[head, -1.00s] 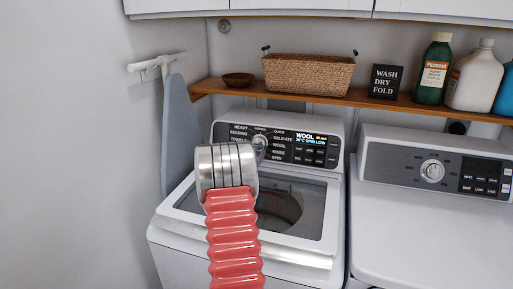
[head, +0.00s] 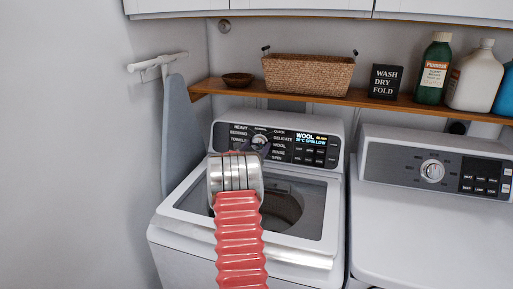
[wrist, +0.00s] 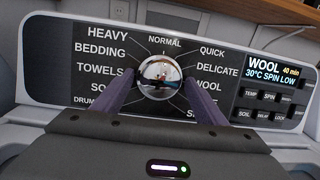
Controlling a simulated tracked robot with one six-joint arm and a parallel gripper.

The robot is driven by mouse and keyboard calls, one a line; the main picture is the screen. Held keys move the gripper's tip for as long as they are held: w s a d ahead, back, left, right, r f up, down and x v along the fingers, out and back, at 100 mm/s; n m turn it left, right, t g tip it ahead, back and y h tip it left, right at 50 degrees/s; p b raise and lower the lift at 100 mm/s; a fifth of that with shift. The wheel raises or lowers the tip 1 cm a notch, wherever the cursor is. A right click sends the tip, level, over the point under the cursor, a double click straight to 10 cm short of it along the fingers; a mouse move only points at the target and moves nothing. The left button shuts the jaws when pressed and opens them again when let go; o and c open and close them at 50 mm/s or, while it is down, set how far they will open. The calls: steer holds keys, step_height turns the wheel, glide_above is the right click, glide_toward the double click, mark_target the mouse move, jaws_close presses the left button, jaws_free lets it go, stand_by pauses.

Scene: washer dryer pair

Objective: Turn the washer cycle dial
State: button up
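The washer cycle dial (wrist: 160,76) is a round, mirror-like silver knob on the dark panel, ringed by cycle names. It also shows in the head view (head: 260,141), partly covered by my arm. The washer display (wrist: 272,70) reads WOOL, 40 min, 30°C SPIN LOW. My gripper (wrist: 159,82) is open, with one dark finger on each side of the dial. Narrow gaps seem to show between fingers and knob; I cannot tell whether they touch. The lower cycle labels are partly hidden by the fingers. In the head view, the fingers are hidden behind my silver wrist.
The washer (head: 305,262) has a glass lid below the panel. The dryer (head: 430,235), with its own dial (head: 432,171), stands to the right. A wooden shelf (head: 330,98) with basket, sign and bottles runs above. An ironing board (head: 180,135) leans at the left.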

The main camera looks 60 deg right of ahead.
steer(key=c, duration=1)
steer(key=shift+m, duration=0.5)
steer(key=m+g, duration=0.1)
steer(key=m, duration=0.4)
steer(key=shift+w+g, duration=0.15)
steer(key=shift+g, duration=0.25)
steer(key=m, duration=0.3)
steer(key=m+g+y, duration=0.1)
steer(key=m, duration=0.1)
steer(key=shift+r+m+g, duration=0.1)
steer(key=shift+m+g, duration=0.2)
steer(key=shift+m, duration=0.1)
steer(key=o, duration=1)
steer(key=shift+o, duration=0.2)
